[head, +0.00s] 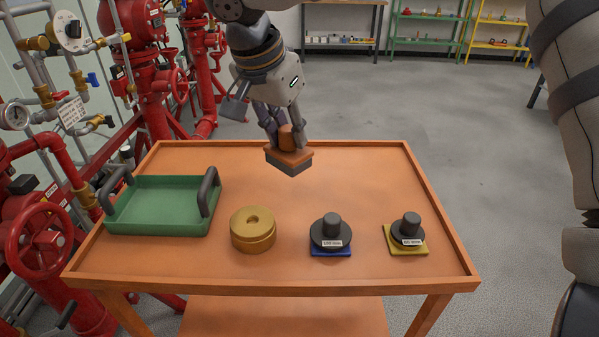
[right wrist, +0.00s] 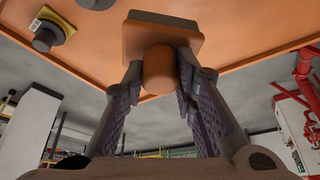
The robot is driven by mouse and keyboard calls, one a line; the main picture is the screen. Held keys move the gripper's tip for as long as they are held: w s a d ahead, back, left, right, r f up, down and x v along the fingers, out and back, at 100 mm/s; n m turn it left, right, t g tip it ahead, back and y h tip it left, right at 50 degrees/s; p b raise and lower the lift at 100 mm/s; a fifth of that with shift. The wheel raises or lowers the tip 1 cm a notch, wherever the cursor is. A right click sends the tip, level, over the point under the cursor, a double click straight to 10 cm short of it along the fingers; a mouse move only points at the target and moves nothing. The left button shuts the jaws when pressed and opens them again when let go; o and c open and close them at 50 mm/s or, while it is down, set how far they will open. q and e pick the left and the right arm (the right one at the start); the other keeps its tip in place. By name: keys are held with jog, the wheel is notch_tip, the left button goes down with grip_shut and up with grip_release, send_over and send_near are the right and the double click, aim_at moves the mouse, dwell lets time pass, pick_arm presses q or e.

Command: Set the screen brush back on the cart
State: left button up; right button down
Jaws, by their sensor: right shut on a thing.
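The screen brush (head: 289,158) has an orange-brown block and knob with a dark grey pad underneath. My right gripper (head: 284,128) is shut on its knob and holds it pad-down over the far middle of the orange cart (head: 350,170). A gap below the pad seems to show, but I cannot tell its height. In the right wrist view the brush knob (right wrist: 158,68) sits between both fingers, with the block beyond it and the cart top (right wrist: 230,25) behind. My left gripper is not in view.
On the cart stand a green tray (head: 150,222) with dark handles, a brass round piece (head: 253,231), and two black knobbed discs, one on a blue pad (head: 330,253), one on a yellow pad (head: 421,247). Red pipework (head: 150,85) stands left. The cart's far right is clear.

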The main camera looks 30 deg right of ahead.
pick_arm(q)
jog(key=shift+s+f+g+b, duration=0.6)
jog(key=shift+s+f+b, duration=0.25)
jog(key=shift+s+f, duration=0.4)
pick_arm(e)
jog(key=shift+w+d+f, duration=1.35)
jog(key=shift+w+f, duration=0.05)
jog(key=shift+f, duration=0.65)
jog(key=shift+w+d+f, duration=1.35)
jog(key=shift+w+f, duration=0.05)
jog(key=shift+f, duration=0.6)
jog(key=shift+w+d+f, duration=1.35)
jog(key=shift+w+f, duration=0.05)
jog(key=shift+f, duration=0.65)
jog(key=shift+f, duration=0.2)
jog(key=c, duration=1.3)
grip_release()
jog(key=shift+r, duration=0.1)
